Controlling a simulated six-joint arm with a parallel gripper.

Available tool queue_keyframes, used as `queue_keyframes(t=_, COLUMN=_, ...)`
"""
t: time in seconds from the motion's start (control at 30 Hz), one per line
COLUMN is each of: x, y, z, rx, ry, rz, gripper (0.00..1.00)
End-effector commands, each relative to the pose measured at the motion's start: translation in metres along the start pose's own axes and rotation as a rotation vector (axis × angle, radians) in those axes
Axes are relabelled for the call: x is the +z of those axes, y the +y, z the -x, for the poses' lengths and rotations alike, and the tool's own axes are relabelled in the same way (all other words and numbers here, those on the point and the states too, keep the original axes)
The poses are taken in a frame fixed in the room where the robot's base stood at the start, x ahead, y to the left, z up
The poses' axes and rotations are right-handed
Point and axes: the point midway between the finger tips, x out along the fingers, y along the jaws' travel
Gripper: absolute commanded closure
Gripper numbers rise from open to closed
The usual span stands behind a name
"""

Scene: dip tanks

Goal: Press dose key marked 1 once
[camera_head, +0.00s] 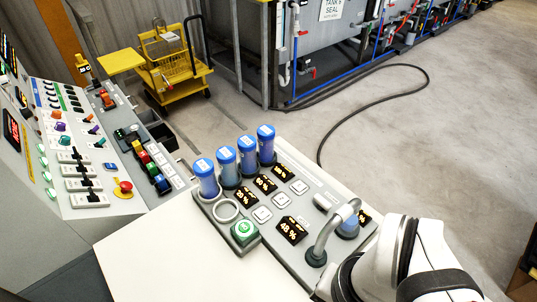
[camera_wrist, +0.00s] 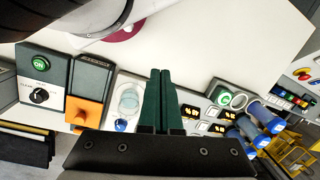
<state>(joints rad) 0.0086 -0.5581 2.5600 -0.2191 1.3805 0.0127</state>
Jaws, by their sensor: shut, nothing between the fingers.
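The dosing panel (camera_head: 270,232) carries small white square keys, among them a near key (camera_head: 262,214), a middle key (camera_head: 280,200) and a far key (camera_head: 299,187). Their markings are too small to read, so I cannot tell which is key 1. Dark displays with yellow percent figures, such as the near display (camera_head: 291,230), sit beside the keys. In the wrist view my gripper (camera_wrist: 160,74) has its green fingers together and empty, over the panel between a clear round vessel (camera_wrist: 129,100) and the displays (camera_wrist: 192,112). In the head view the fingers are not visible.
Several blue-capped cylinders (camera_head: 205,178) stand along the panel's edge beside a green round button (camera_head: 244,230). A grey curved spout (camera_head: 322,240) rises near my white arm. A control console (camera_head: 75,150) stands at left. The white tabletop (camera_head: 165,250) in front is clear.

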Motion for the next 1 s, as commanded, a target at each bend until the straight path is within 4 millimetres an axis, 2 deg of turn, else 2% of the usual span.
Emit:
queue_keyframes(t=0.37, x=0.000, y=-0.001, z=0.000, rx=-0.003, ry=-0.001, rz=-0.004, gripper=1.00)
queue_keyframes(t=0.47, x=-0.003, y=-0.015, z=-0.001, rx=-0.045, ry=-0.025, rz=-0.067, gripper=1.00)
queue_keyframes(t=0.57, x=-0.011, y=-0.050, z=-0.003, rx=-0.148, ry=-0.086, rz=-0.243, gripper=1.00)
queue_keyframes(t=0.73, x=-0.045, y=-0.126, z=-0.008, rx=-0.348, ry=-0.251, rz=-0.726, gripper=1.00)
queue_keyframes(t=0.9, x=-0.102, y=-0.188, z=-0.022, rx=-0.483, ry=-0.441, rz=-1.307, gripper=1.00)
queue_keyframes(t=1.0, x=-0.140, y=-0.210, z=-0.038, rx=-0.526, ry=-0.546, rz=-1.666, gripper=1.00)
